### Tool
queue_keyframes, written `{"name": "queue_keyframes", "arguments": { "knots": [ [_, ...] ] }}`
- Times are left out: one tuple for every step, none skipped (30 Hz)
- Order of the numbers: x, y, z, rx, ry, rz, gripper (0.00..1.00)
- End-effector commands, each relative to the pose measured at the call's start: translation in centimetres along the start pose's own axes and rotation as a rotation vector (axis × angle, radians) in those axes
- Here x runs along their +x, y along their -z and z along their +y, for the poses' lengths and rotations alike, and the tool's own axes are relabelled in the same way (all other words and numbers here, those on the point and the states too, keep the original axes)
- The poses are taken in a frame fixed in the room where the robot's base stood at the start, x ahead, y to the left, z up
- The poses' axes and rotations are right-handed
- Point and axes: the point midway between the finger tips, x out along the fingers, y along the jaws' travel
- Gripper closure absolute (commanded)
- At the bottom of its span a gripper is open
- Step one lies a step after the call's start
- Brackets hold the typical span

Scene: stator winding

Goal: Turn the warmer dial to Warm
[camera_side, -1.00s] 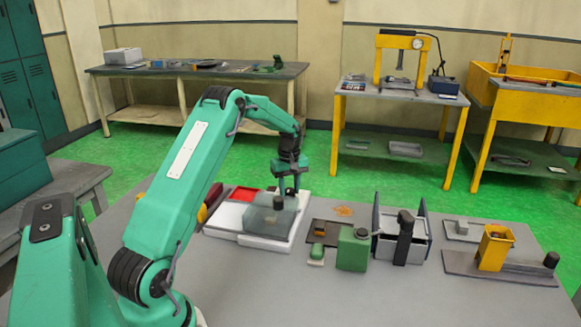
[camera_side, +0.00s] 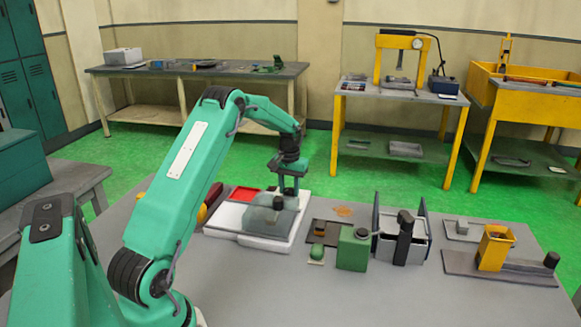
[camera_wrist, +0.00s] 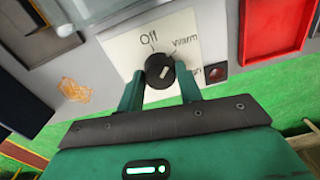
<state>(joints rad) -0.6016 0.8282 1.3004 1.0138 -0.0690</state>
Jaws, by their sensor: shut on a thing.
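The warmer (camera_side: 222,216) is a low white unit with a clear domed cover on top, in the middle of the table. Its black round dial (camera_wrist: 158,64) sits on a white label plate in the wrist view. "Off" is printed above the dial and "Warm" above it to the right; a third label at right is mostly hidden. The dial's white mark slants up to the right, roughly towards "Warm". My gripper (camera_wrist: 160,82) has its green fingers closed on the dial, one each side. In the side view my gripper (camera_side: 289,190) points down at the warmer's far side.
Right of the warmer stand a green block (camera_side: 352,248), a grey framed fixture (camera_side: 418,242) and a yellow holder (camera_side: 495,247). The table's front is clear.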

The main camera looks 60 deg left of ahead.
Motion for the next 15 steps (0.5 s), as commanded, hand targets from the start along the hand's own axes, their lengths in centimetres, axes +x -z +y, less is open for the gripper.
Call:
{"name": "queue_keyframes", "arguments": {
  "knots": [
    [-0.13, 0.05, -0.04, 0.036, 0.0, 0.002, 0.87],
    [-0.14, 0.05, -0.04, 0.059, 0.0, 0.002, 0.87],
    [-0.14, 0.05, -0.04, 0.088, 0.0, 0.002, 0.87],
    [-0.14, 0.05, -0.04, 0.108, 0.0, 0.002, 0.87],
    [-0.14, 0.05, -0.04, 0.127, 0.0, 0.002, 0.87],
    [-0.15, 0.06, -0.04, 0.151, 0.0, 0.002, 0.87],
    [-0.15, 0.06, -0.04, 0.166, 0.0, 0.002, 0.87],
    [-0.15, 0.06, -0.04, 0.181, 0.0, 0.002, 0.87],
    [-0.15, 0.06, -0.05, 0.198, 0.0, 0.003, 0.87],
    [-0.15, 0.06, -0.05, 0.21, 0.0, 0.003, 0.87],
    [-0.16, 0.06, -0.05, 0.219, 0.0, 0.003, 0.87],
    [-0.16, 0.07, -0.05, 0.231, 0.0, 0.003, 0.87],
    [-0.16, 0.07, -0.05, 0.238, 0.0, 0.003, 0.87],
    [-0.16, 0.07, -0.05, 0.244, 0.0, 0.003, 0.87],
    [-0.17, 0.07, -0.05, 0.25, 0.0, 0.003, 0.87]
  ]
}}
